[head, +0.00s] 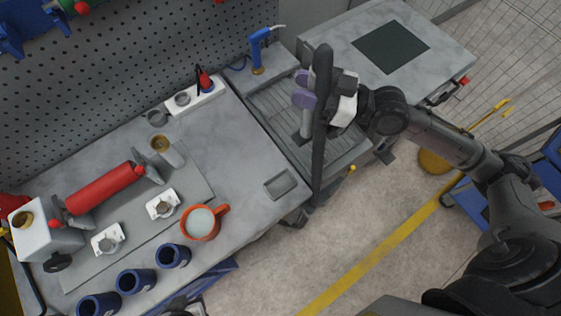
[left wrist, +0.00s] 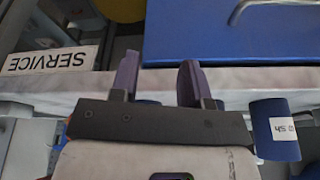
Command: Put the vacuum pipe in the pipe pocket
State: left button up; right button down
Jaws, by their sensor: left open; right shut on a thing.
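The vacuum pipe (head: 319,150) is a long dark grey tube, standing roughly upright in the head view. My right gripper (head: 304,90) is shut around its upper part, with purple fingers showing on its left side. The lower end is near the bench's right front corner. Several blue round pockets (head: 172,255) line the front edge of the bench; I cannot tell which is the pipe pocket. One blue pocket with a white label shows in the left wrist view (left wrist: 275,130). My left gripper (left wrist: 156,70) is open and empty, near the bench edge.
The bench (head: 235,150) holds a red roller (head: 103,188), an orange mug (head: 203,222) and a blue-handled tool (head: 260,48). A grey tray (head: 265,115) lies beneath the pipe. A pegboard (head: 130,60) rises behind. The floor in front is open.

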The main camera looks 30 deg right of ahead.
jog(key=s+a+f+p, duration=0.1)
jog(key=s+a+f, duration=0.3)
jog(key=a+f, duration=0.6)
jog(key=shift+s+f+p, duration=0.3)
jog(key=shift+s+f, duration=0.05)
jog(key=shift+f, duration=0.6)
